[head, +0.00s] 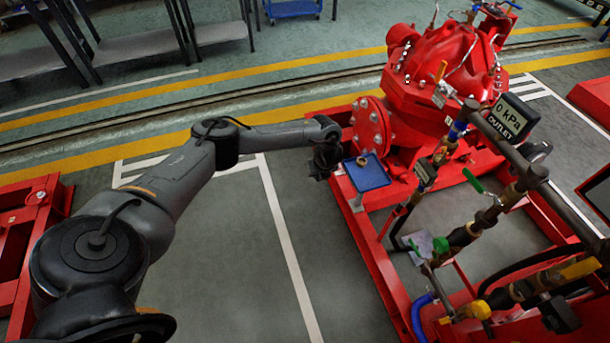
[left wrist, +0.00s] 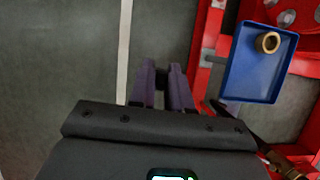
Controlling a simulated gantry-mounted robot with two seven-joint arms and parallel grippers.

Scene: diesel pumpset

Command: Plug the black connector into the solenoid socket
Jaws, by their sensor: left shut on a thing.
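My left gripper (head: 324,174) hangs just left of the blue tray on the red pumpset frame. In the left wrist view its two purple-grey fingers (left wrist: 162,80) are closed on a small black piece (left wrist: 161,72), which looks like the black connector; the fingers hide most of it. In the head view the connector cannot be told apart from the dark gripper. I cannot clearly make out the solenoid socket among the valves and pipework (head: 425,172) to the right. My right gripper is in neither view.
The blue tray (head: 377,181) holds a brass ring (head: 361,161); it also shows in the left wrist view (left wrist: 240,85). The red pump (head: 440,70) stands behind. A gauge marked OUTLET (head: 513,115) and pipes rise at right.

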